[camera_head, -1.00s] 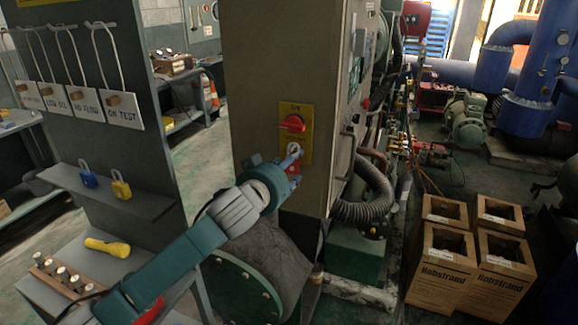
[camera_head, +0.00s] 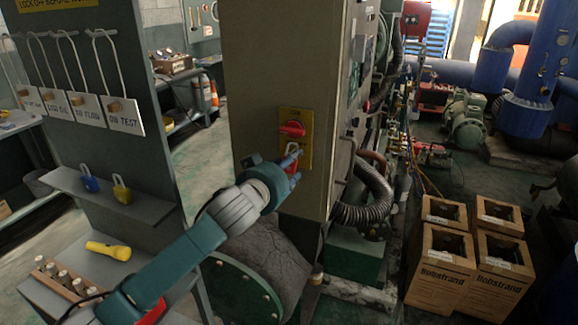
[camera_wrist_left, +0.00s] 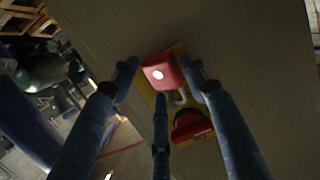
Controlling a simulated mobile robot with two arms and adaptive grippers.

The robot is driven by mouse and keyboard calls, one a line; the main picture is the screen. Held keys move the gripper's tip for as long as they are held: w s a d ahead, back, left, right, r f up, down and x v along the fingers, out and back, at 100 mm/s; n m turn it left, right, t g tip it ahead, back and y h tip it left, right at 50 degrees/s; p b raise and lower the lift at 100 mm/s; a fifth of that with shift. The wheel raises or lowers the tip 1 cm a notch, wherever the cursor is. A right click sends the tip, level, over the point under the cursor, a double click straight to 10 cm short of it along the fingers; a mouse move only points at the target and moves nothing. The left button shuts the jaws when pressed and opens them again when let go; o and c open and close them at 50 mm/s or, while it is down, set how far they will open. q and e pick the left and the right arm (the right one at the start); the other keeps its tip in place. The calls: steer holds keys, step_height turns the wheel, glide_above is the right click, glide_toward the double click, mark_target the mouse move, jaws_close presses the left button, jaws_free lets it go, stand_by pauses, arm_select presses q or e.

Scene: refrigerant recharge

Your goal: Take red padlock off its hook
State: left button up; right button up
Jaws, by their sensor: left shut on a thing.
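The red padlock (camera_head: 290,164) is at the yellow switch plate (camera_head: 306,150), just below the red switch handle (camera_head: 292,129). My left gripper (camera_head: 290,162) is shut on its body. In the left wrist view the padlock's red body (camera_wrist_left: 160,72) sits between my fingers, with a pale round spot on its face. Its shackle (camera_wrist_left: 181,97) points toward the red handle (camera_wrist_left: 190,125). I cannot tell whether the shackle still passes through the hook. My right gripper is not in view.
A grey board at left carries hanging tags (camera_head: 124,116) and a shelf (camera_head: 140,205) with a blue padlock (camera_head: 88,178) and a yellow padlock (camera_head: 121,190). A yellow flashlight (camera_head: 108,250) lies below. A corrugated hose (camera_head: 368,205) and cardboard boxes (camera_head: 440,273) stand right of the cabinet.

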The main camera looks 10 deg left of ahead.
arm_select(q)
steer(key=shift+s+r, duration=0.1)
steer(key=shift+r, duration=0.05)
steer(key=shift+p+v, duration=0.4)
steer(key=shift+v, duration=0.95)
steer(key=s, duration=0.2)
steer(key=s+a+p, duration=0.1)
steer(key=s, duration=0.2)
steer(key=shift+s+f, duration=0.2)
steer(key=shift+s, duration=0.1)
